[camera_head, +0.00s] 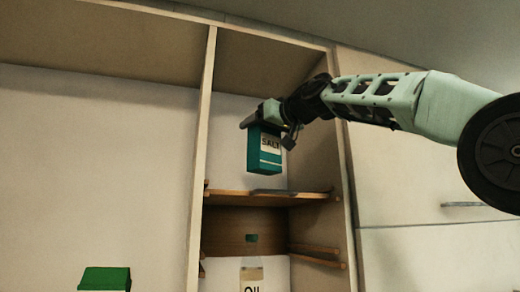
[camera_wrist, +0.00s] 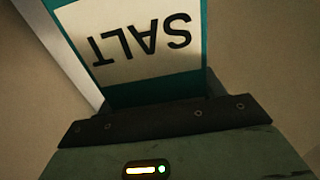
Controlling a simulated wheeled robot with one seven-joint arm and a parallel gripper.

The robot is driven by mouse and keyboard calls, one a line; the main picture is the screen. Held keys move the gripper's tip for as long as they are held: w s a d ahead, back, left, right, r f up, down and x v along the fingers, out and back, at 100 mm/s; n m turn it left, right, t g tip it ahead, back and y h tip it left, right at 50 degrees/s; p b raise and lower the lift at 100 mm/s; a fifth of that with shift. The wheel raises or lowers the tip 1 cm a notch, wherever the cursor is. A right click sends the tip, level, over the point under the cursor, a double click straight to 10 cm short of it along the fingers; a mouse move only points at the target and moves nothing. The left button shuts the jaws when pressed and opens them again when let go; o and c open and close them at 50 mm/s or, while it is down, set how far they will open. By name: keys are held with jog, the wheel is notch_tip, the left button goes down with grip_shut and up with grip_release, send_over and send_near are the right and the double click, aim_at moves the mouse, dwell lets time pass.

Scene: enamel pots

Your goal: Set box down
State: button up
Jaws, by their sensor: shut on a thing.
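The box is a teal carton with a white label reading SALT (camera_head: 264,160). It hangs roughly upright in the narrow right-hand bay of the cabinet, with a gap between its bottom and the wooden shelf (camera_head: 230,193). My gripper (camera_head: 262,122) is shut on the top part of the box. In the wrist view the box (camera_wrist: 140,50) shows close up with its lettering upside down, right in front of my gripper (camera_wrist: 160,120). The fingertips are mostly hidden there.
A dark flat thing (camera_head: 270,191) lies on the shelf below the box. An upright divider (camera_head: 201,130) stands left of the bay. A green object (camera_head: 105,278) is at lower left. A drawer handle (camera_head: 462,204) is at right.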

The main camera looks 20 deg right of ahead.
send_over(261, 174)
jog(key=shift+f, duration=2.65)
jog(key=o, duration=1.6)
jog(key=shift+f, duration=0.1)
jog(key=b+v, duration=0.3)
jog(key=v, duration=0.9)
